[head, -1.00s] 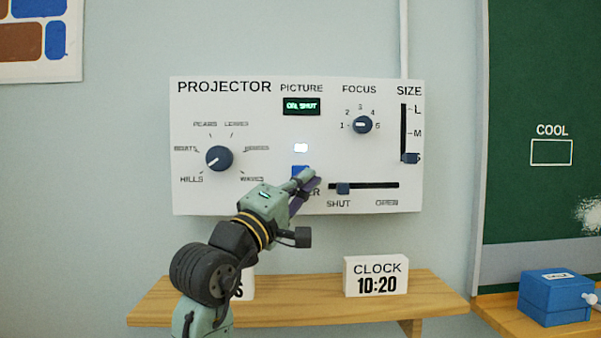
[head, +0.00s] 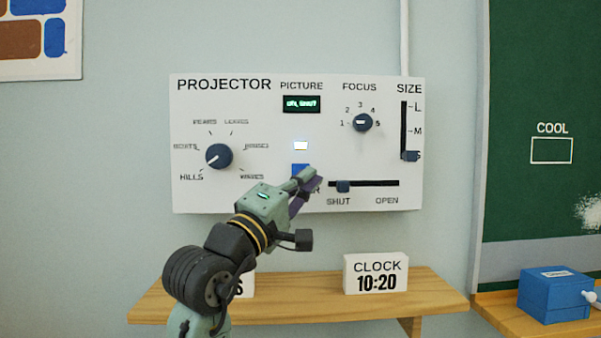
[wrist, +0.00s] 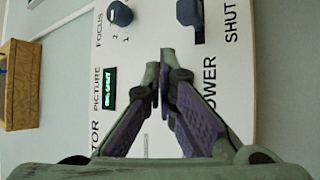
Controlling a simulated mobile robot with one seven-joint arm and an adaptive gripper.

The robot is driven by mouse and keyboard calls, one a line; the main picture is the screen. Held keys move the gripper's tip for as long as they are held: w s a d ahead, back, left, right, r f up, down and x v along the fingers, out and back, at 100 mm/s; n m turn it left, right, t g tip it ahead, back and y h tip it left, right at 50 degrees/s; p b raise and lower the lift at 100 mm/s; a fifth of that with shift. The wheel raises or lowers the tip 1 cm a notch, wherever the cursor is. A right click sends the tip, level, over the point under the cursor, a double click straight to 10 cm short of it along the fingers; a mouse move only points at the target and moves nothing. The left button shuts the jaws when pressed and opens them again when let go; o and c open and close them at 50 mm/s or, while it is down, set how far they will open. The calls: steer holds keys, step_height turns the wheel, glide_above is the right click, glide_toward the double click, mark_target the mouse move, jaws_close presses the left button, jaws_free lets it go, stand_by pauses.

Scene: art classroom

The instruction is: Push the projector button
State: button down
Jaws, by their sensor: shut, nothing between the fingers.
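The projector panel (head: 250,115) is a white board on the wall. Its blue square button (head: 299,171) sits below a lit white lamp (head: 301,146), partly covered by my gripper. The lettering under the button is mostly hidden, but the wrist view shows "OWER". My gripper (head: 309,178) is shut and empty, with its tips in front of the button's lower right. In the wrist view my gripper (wrist: 165,55) has its fingers together before the panel (wrist: 160,20), and the button cannot be made out there. I cannot tell whether the tips touch the panel.
The panel has a picture dial (head: 218,157) at HILLS, a focus knob (head: 362,122), a size slider (head: 410,156) low, a shutter slider (head: 343,187) at SHUT and a small green display (head: 301,104). Below, a wooden shelf (head: 310,308) holds a clock block (head: 376,274).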

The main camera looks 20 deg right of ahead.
steer(key=shift+s+a, duration=0.2)
steer(key=shift+s, duration=0.55)
steer(key=shift+s+a, duration=0.25)
steer(key=shift+s, duration=0.45)
steer(key=shift+s+a, duration=0.2)
steer(key=shift+s, duration=0.55)
